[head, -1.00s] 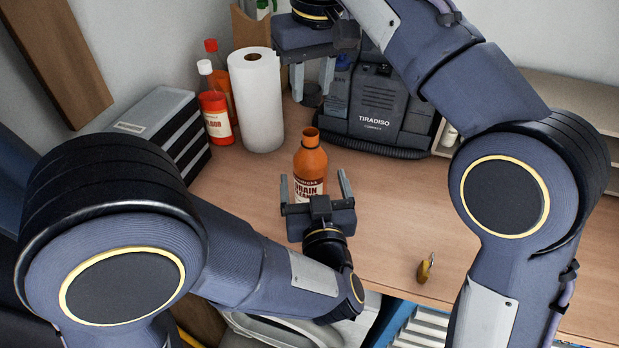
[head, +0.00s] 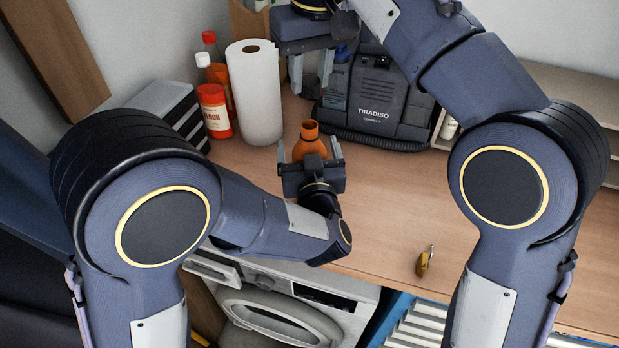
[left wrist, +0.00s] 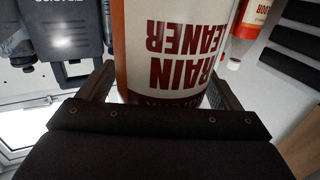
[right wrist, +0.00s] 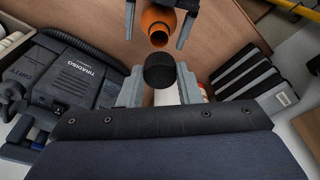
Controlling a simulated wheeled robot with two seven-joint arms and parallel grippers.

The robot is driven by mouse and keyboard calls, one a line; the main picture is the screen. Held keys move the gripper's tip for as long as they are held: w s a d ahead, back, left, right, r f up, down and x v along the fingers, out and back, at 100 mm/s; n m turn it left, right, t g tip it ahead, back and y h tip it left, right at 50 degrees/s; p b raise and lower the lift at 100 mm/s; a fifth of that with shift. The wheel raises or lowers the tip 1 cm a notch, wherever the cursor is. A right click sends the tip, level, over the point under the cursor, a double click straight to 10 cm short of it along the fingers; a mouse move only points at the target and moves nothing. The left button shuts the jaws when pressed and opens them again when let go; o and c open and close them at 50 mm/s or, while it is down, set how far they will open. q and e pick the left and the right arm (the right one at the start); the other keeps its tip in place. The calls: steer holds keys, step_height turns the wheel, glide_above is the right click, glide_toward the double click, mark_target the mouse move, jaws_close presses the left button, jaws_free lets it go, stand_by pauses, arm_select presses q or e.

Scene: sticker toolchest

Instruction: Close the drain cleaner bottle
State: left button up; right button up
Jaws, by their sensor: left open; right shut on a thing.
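The orange drain cleaner bottle (head: 309,147) stands upright on the workbench. Its mouth is open and uncovered in the right wrist view (right wrist: 158,38). My left gripper (head: 309,150) is open, with one finger on each side of the bottle; the label fills the left wrist view (left wrist: 175,50) between its fingers. I cannot tell whether the fingers touch it. My right gripper (head: 311,78) is raised behind the bottle. It is shut on a black cap (right wrist: 160,70), which shows between its fingers in the right wrist view and is apart from the bottle mouth.
A paper towel roll (head: 255,95) and red bottles (head: 214,110) stand at the back left. A dark Tiradiso case (head: 375,100) is at the back, close to my right gripper. The bench right of the bottle is clear.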

arm_select(q)
steer(key=shift+c, duration=0.3)
steer(key=c, duration=1.4)
arm_select(e)
glide_above(310, 125)
steer(key=shift+s+f, duration=0.15)
steer(key=shift+f, duration=2.35)
steer(key=shift+f, duration=0.15)
steer(key=shift+f, duration=0.75)
steer(key=shift+f, duration=0.5)
